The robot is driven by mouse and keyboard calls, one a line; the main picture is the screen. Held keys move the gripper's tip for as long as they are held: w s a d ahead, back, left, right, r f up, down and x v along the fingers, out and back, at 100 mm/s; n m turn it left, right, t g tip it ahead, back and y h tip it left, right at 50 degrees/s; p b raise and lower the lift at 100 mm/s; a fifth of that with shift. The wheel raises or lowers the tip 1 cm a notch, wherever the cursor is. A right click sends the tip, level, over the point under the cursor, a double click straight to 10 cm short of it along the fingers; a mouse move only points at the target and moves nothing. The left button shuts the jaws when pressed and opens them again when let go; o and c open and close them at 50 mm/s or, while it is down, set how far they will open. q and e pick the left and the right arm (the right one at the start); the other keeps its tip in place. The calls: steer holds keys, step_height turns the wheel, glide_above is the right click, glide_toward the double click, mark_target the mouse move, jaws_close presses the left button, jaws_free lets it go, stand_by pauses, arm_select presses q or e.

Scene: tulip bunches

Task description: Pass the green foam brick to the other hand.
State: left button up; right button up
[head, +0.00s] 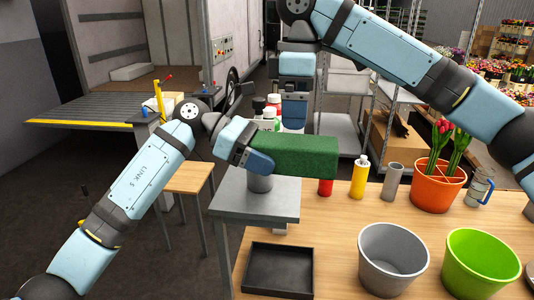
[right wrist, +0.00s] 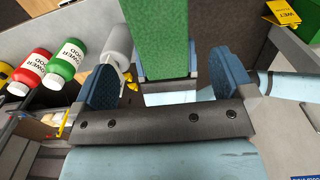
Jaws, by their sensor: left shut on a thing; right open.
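The green foam brick (head: 305,157) is a long dark-green block, held level above the grey stand in the head view. My left gripper (head: 259,162) is shut on its left end. My right gripper (head: 294,118) points down just above the brick in the head view, its blue fingers apart. In the right wrist view the brick (right wrist: 160,35) shows between the two spread fingers of my right gripper (right wrist: 164,62), with a gap on each side. Whether the right fingers touch the brick is hidden in the head view.
Below is a grey stand (head: 232,207) beside the wooden table (head: 335,278). On the table are a black tray (head: 278,289), a grey pot (head: 393,262), a lime pot (head: 478,268), an orange tulip pot (head: 436,190), a yellow bottle (head: 359,178) and a grey cylinder (head: 392,183).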

steer(key=shift+r, duration=0.8)
steer(key=w+d+f+m+t+y, duration=0.2)
steer(key=w+d+f+m+t, duration=0.3)
steer(key=w, duration=0.3)
steer(key=w+d+f+m+t+y, duration=0.3)
steer(key=w+d+f+m, duration=0.15)
steer(key=w+d, duration=0.3)
steer(key=s+d+f+m+t+h, duration=0.1)
steer(key=d+f+m, duration=0.1)
steer(key=f, duration=0.7)
steer(key=s+d+f+m+t, duration=0.1)
steer(key=d+f, duration=0.1)
steer(key=f, duration=0.6)
steer(key=s+a+f, duration=0.2)
steer(key=s+f, duration=0.5)
steer(key=f, duration=0.4)
steer(key=s+a+f, duration=0.3)
steer(key=s+f, duration=0.5)
steer(key=f, duration=0.3)
steer(key=s+a+f, duration=0.1)
steer(key=s+f, duration=0.4)
steer(key=s, duration=0.7)
steer(key=s+a+f+t, duration=0.1)
steer(key=s+f, duration=0.5)
steer(key=s, duration=0.6)
steer(key=shift+s+n+h, duration=0.3)
steer(key=shift+n+h, duration=0.05)
steer(key=shift+h, duration=0.05)
